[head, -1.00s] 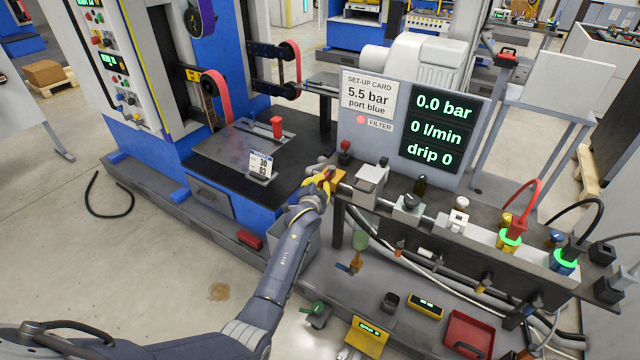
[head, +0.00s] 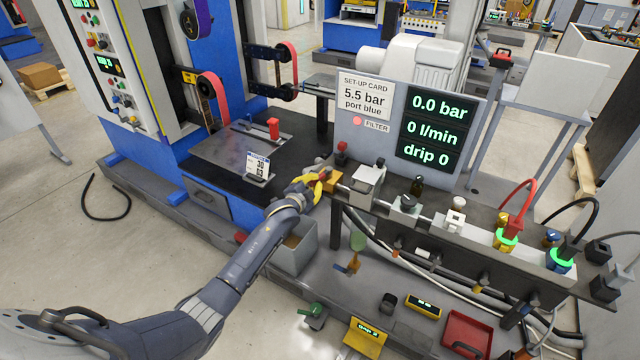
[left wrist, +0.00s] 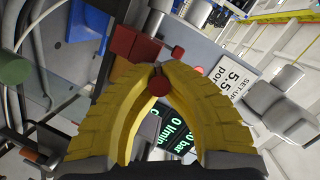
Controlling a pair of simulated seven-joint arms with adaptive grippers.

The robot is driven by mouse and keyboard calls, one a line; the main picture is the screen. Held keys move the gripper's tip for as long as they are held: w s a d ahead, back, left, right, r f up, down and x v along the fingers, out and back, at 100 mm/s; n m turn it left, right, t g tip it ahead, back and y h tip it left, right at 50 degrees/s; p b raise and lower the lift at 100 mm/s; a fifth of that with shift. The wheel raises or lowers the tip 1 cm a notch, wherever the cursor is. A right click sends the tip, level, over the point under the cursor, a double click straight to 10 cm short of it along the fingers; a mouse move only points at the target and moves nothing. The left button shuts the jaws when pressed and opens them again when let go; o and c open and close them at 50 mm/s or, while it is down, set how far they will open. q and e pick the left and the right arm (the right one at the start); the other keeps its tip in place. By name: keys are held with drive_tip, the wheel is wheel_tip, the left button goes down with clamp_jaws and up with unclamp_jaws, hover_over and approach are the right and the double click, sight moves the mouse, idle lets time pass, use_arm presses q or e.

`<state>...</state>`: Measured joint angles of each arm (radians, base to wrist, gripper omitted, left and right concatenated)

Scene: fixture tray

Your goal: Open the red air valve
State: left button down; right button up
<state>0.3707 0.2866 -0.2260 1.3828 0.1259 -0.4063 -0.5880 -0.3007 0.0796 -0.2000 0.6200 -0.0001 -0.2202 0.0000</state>
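The red air valve handle (head: 324,175) is at the left end of the pipe line on the bench, left of the grey blocks, and is partly covered by my fingers. My left gripper (head: 320,178) has its yellow fingers around it. In the left wrist view, the fingers (left wrist: 158,70) come together at their tips, with the rounded red end of the handle (left wrist: 159,87) between them. The display (head: 431,125) reads 0.0 bar, 0 l/min and drip 0. My right gripper is out of view.
A set-up card (head: 366,97) reads 5.5 bar, port blue. A small red knob (head: 342,147) stands just behind the gripper. Grey blocks along the pipe stand to its right. A red tray (head: 467,333) and a yellow meter (head: 423,307) lie on the lower shelf.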

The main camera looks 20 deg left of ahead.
use_arm(q)
drive_tip(key=shift+w+a+m+h, duration=0.1)
drive_tip(key=shift+a+m+h, duration=0.2)
drive_tip(key=shift+h, duration=0.1)
drive_tip(key=shift+f, duration=0.1)
drive_tip(key=c, duration=1.3)
unclamp_jaws()
drive_tip(key=v, duration=1.2)
drive_tip(key=shift+a, duration=0.2)
